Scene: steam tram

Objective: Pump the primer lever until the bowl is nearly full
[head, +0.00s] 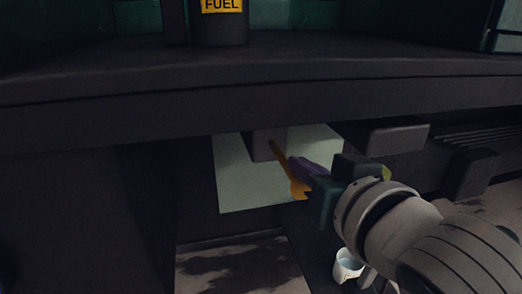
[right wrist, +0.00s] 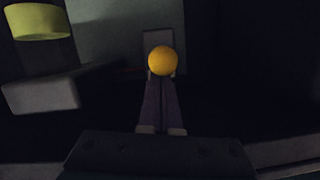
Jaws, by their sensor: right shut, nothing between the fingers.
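The orange primer lever (head: 284,163) slants down from a dark block under the ledge, in front of a pale panel. Its round yellow-orange knob (right wrist: 163,60) shows at the fingertips in the right wrist view. My right gripper (head: 297,170) is shut with nothing between its purple fingers. Its fingertips are close to the lever, and I cannot tell whether they touch it. A yellow-green rounded thing (right wrist: 38,22), possibly the bowl, is at the upper left of the wrist view. Part of it shows behind my gripper in the head view (head: 387,173); its fill level cannot be read. My left gripper is not in view.
A dark ledge (head: 250,105) runs above the lever, with a FUEL-labelled container (head: 220,25) on it. Grey boxes (head: 386,137) hang under the ledge at right. A white bucket (head: 347,265) stands below my right arm. The pale panel (head: 232,180) is behind the lever.

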